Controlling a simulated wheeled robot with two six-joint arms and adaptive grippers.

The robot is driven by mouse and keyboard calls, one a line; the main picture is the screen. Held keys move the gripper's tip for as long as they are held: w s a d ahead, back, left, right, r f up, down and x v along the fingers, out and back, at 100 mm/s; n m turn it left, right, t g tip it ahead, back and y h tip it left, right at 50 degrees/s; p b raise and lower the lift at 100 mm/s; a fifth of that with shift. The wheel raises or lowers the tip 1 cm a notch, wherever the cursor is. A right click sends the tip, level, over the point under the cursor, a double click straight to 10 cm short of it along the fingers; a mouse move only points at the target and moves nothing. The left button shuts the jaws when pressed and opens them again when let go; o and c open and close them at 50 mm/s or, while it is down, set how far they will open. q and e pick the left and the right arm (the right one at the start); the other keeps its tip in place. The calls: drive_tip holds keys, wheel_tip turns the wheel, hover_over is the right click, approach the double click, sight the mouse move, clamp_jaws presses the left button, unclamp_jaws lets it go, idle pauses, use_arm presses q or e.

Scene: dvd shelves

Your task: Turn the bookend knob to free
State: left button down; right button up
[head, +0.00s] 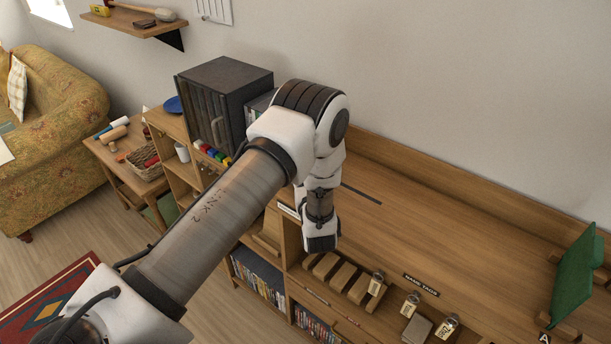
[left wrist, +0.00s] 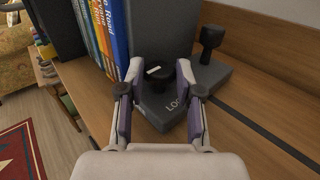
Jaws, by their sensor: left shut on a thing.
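In the left wrist view, a dark grey bookend has an upright plate (left wrist: 158,30) and a flat base (left wrist: 163,112) with white lettering that starts "LO"; the rest is covered. A black knob (left wrist: 161,80) with a white pointer mark sits on the base. The fingers of my left gripper (left wrist: 160,72) are on either side of this knob and shut on it. The pointer lies roughly crosswise between the fingers; which word it points to is hidden. In the head view my left arm hides the gripper and the knob. My right gripper is not in view.
Books (left wrist: 104,35) stand left of the plate. A second black knob (left wrist: 211,38) stands on a grey base to the right. The shelf top (head: 420,210) is mostly clear, with a dark slot along it. A green panel (head: 574,275) stands at the far right; tagged items lie in front.

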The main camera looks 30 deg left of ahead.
use_arm(q)
drive_tip(key=shift+r+m+t+h, duration=0.1)
drive_tip(key=shift+m+t+h, duration=0.2)
drive_tip(key=c, duration=0.8)
unclamp_jaws()
drive_tip(key=v, duration=1.2)
